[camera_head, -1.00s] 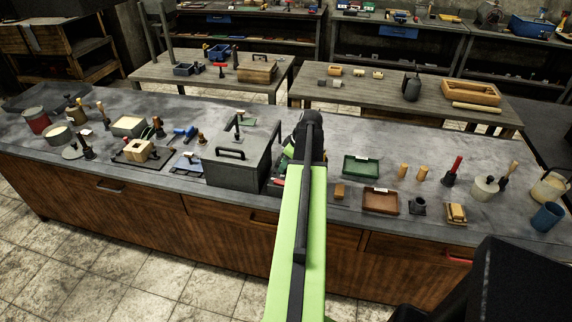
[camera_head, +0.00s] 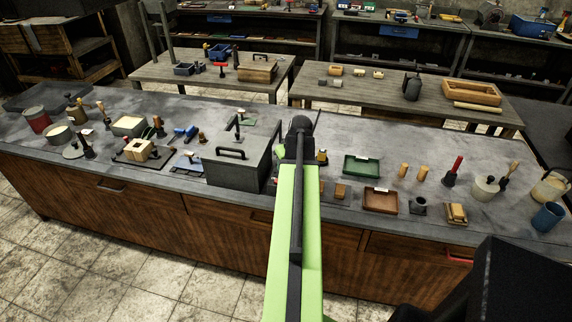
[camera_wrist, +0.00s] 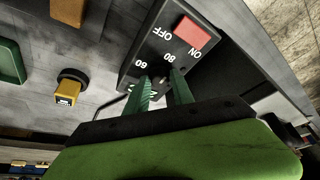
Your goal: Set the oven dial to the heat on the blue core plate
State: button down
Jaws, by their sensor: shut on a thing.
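The oven (camera_head: 232,165) is a grey metal box with a dark handle on the counter, left of my arm in the head view. In the wrist view, its dark control box (camera_wrist: 142,58) has a red switch (camera_wrist: 193,32) marked ON and OFF, and the numbers 80 and 60. My gripper (camera_wrist: 162,84) has its green fingers at the face of this box, shut on the dial. The fingers mostly hide the dial, so its setting cannot be read. A small blue plate (camera_head: 183,166) lies left of the oven; any marking on it is too small to read.
A yellow-topped block (camera_wrist: 68,92) and a green tray (camera_wrist: 10,62) lie beside the control box in the wrist view. In the head view, a brown tray (camera_head: 381,201) and several small tools stand to the right. The counter behind them is mostly clear.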

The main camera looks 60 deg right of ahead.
dwell(0.4)
jog(key=c, duration=1.1)
grip_release()
jog(key=p+v, duration=1.6)
jog(key=v, duration=0.1)
jog(key=shift+a, duration=0.15)
jog(key=shift+r, duration=0.15)
